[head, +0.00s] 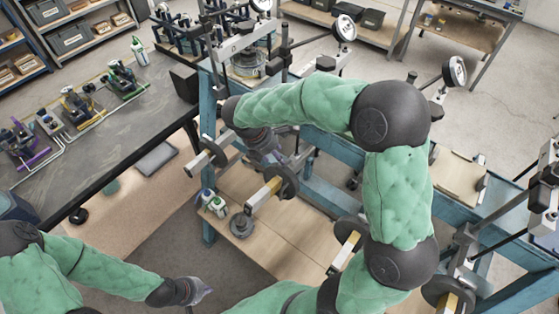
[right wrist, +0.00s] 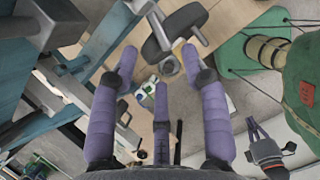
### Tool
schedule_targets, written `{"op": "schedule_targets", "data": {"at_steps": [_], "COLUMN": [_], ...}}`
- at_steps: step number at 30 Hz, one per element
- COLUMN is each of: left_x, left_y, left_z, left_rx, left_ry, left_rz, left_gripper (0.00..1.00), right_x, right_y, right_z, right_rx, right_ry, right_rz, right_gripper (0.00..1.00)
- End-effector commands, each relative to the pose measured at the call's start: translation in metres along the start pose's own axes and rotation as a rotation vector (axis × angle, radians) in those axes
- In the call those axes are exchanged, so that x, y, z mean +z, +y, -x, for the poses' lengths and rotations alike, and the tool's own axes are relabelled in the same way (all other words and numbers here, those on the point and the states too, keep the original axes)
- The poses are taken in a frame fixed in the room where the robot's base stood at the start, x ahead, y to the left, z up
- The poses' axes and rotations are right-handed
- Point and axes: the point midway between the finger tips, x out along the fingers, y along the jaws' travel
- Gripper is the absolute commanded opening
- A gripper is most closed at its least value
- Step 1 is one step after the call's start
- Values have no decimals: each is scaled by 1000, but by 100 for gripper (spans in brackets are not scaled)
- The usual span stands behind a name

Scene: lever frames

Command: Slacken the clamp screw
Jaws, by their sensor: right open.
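Several lever frames stand along the blue bench (head: 207,105), with lever arms, dark disc weights and dial gauges. My right arm reaches over the front of the bench. Its gripper (head: 265,150) is at the near lever arms, beside a disc weight (head: 287,182), partly hidden. In the right wrist view my right gripper (right wrist: 158,60) has its purple fingers spread and empty. A grey lever end with a dark disc weight (right wrist: 178,27) lies just beyond the fingertips. I cannot pick out the clamp screw. My left gripper (head: 198,291) hangs low at the bottom, away from the frames; its finger opening is unclear.
A dark-topped workbench (head: 75,150) with small coloured devices stands left. Bottles (head: 213,203) and a round grey weight (head: 242,226) rest on the wooden lower shelf. Shelves with bins (head: 70,35) line the back. Open floor lies between workbench and frames.

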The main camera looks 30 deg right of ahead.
Motion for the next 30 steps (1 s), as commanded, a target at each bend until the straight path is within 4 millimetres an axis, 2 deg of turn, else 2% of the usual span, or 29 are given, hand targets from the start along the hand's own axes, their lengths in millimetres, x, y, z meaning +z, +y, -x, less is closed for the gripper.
{"op": "schedule_targets", "data": {"at_steps": [3,10,15,23,25,28,29,30], "left_x": [0,-1,-1,-1,-1,-1,-1,-1], "left_y": [-2,-3,-4,-3,-3,-3,-3,-3], "left_z": [-5,-9,-10,-10,-10,-10,-10,-10], "left_rx": [0,0,0,0,0,0,0,0], "left_ry": [1,0,1,1,1,1,1,1], "left_rz": [0,0,0,0,0,0,0,0], "left_gripper": [0,0,0,0,0,0,0,0], "right_x": [-1,0,0,0,0,0,0,0], "right_y": [-1,0,0,0,0,0,0,0], "right_z": [-24,-52,-61,-62,-61,-61,-61,-61], "right_rx": [-4,-1,-1,0,0,0,0,0], "right_ry": [1,1,1,1,1,1,1,1], "right_rz": [0,0,1,1,1,1,1,1], "right_gripper": [46,46,46,46,32,4,0,0]}}
